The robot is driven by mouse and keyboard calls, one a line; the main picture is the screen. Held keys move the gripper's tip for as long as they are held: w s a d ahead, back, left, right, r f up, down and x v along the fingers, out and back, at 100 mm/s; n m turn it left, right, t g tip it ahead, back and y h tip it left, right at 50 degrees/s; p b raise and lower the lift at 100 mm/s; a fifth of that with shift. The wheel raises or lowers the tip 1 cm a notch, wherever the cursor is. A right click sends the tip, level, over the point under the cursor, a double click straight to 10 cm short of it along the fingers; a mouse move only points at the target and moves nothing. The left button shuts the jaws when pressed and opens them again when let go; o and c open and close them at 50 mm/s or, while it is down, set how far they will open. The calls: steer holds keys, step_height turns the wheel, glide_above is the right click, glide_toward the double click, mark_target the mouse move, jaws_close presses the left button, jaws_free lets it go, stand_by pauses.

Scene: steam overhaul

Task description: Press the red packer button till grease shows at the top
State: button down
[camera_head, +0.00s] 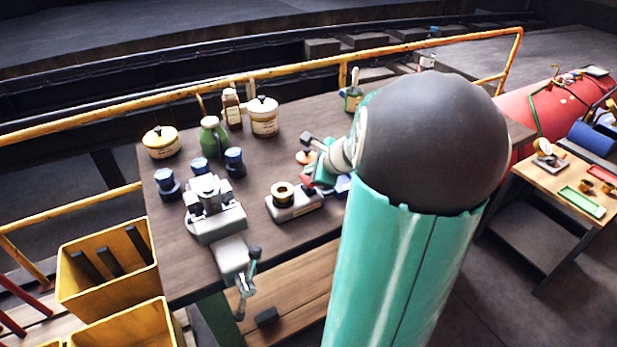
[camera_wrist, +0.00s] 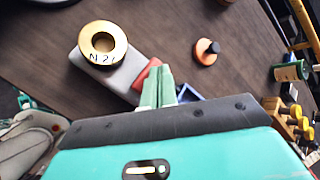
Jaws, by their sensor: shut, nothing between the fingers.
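The packer is a grey block (camera_wrist: 122,75) with a brass ring marked "N 2" (camera_wrist: 103,40) on top, lying on the dark bench. It also shows in the head view (camera_head: 297,208). The opening of the ring looks tan and dark; I cannot make out grease in it. The red button (camera_wrist: 148,76) is at the block's end nearest my gripper. My gripper (camera_wrist: 159,70) is shut and empty, its green fingertips right beside the red button and partly covering it. I cannot tell whether they touch. In the head view my arm hides much of this spot.
An orange disc with a black knob (camera_wrist: 206,52) lies near my fingers, and a blue tray (camera_wrist: 188,93) is partly hidden behind my gripper. A vise (camera_head: 213,210), a green bottle (camera_head: 213,138) and cream tins (camera_head: 263,117) stand on the bench. A yellow rail (camera_head: 190,92) runs behind.

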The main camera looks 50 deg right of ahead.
steer(key=shift+f, duration=1)
stand_by(1.2)
steer(key=shift+r, duration=1.45)
steer(key=shift+r, duration=2.5)
